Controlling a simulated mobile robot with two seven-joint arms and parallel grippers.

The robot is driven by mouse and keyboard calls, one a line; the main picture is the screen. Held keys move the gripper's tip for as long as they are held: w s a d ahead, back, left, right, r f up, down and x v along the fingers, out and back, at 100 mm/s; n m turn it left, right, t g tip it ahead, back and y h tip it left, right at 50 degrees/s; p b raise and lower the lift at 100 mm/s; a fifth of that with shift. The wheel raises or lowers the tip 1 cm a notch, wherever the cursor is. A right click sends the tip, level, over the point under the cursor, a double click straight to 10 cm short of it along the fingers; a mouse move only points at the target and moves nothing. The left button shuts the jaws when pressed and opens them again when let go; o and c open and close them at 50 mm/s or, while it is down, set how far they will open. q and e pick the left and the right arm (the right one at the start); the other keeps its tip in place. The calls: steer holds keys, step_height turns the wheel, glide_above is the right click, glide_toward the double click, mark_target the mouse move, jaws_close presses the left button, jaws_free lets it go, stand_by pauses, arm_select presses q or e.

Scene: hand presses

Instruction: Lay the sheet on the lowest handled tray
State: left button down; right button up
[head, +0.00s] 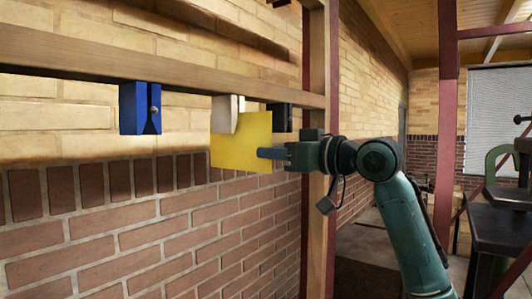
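The yellow sheet (232,148) hangs flat and slightly tilted in front of the brick wall. Its top edge meets a white clip (226,114) under the wooden rail; the clip overlaps the sheet. My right gripper (266,153) comes in from the right, with a finger overlapping the sheet's right edge. Only one finger shows clearly, so I cannot tell whether it is closed on the sheet. My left gripper is not in view. No handled tray can be made out.
A blue clip (140,108) and a black clip (279,118) hang from the same wooden rail (180,75). A wooden post (317,220) stands close by my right wrist. At the far right is a dark bench (507,196) with a green press (495,162).

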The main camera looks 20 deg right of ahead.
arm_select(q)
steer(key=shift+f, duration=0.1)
arm_select(e)
steer(key=shift+w+a+f, duration=0.1)
steer(key=shift+w, duration=0.1)
steer(key=shift+c, duration=0.3)
steer(key=shift+s, duration=0.1)
steer(key=shift+c, duration=0.6)
jaws_close()
steer(key=shift+f, duration=0.1)
